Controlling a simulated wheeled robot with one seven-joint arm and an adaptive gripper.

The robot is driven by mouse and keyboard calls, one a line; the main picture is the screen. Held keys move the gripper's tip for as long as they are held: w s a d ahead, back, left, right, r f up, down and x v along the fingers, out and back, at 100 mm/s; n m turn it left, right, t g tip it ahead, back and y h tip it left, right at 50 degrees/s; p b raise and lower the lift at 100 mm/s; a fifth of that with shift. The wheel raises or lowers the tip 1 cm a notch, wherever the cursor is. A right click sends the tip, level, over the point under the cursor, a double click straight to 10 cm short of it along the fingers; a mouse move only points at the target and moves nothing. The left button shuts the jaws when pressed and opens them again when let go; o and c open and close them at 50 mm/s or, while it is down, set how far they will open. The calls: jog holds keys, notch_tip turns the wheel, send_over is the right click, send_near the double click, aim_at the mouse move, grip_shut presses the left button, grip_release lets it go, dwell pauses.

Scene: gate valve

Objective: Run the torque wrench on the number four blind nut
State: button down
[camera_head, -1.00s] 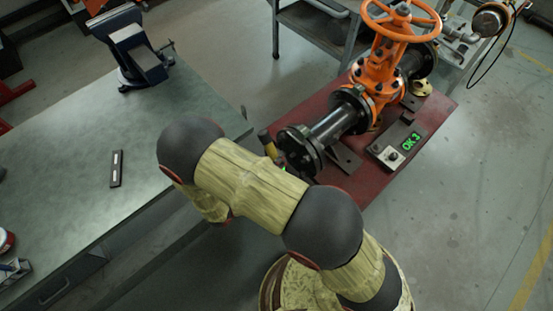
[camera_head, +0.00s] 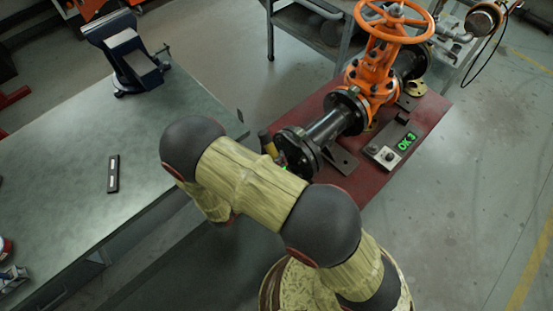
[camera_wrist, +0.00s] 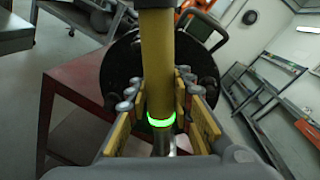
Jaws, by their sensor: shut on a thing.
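The torque wrench (camera_wrist: 157,50) has a yellow handle and a ring (camera_wrist: 161,121) glowing green. My gripper (camera_wrist: 160,103) is shut on its handle, with one finger on each side. The handle's end (camera_head: 267,142) shows past my arm in the head view. The black blind flange (camera_head: 297,152) closes the near end of the valve's pipe. In the wrist view the flange (camera_wrist: 118,72) stands behind the wrench, with nuts around its rim. The wrench head and the number four nut cannot be made out. The display (camera_head: 407,141) reads "OK 3" in green.
The orange gate valve (camera_head: 374,78) stands on a red base (camera_head: 415,135). A workbench (camera_head: 80,210) on the left carries a vise (camera_head: 130,58) and a small dark bar (camera_head: 113,174). Open floor lies at the right.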

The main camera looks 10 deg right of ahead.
jog(key=shift+w+d+r, duration=0.1)
jog(key=shift+w+d, duration=0.25)
jog(key=shift+d, duration=0.2)
jog(key=shift+p+x, duration=0.75)
jog(key=shift+p, duration=0.05)
dwell(2.1)
jog(key=shift+s+a+r+p, duration=0.1)
jog(key=shift+s+p, duration=0.05)
jog(key=shift+p, duration=0.2)
dwell(0.9)
jog(key=shift+a, duration=0.1)
jog(key=shift+v, duration=2)
jog(key=shift+a, duration=0.1)
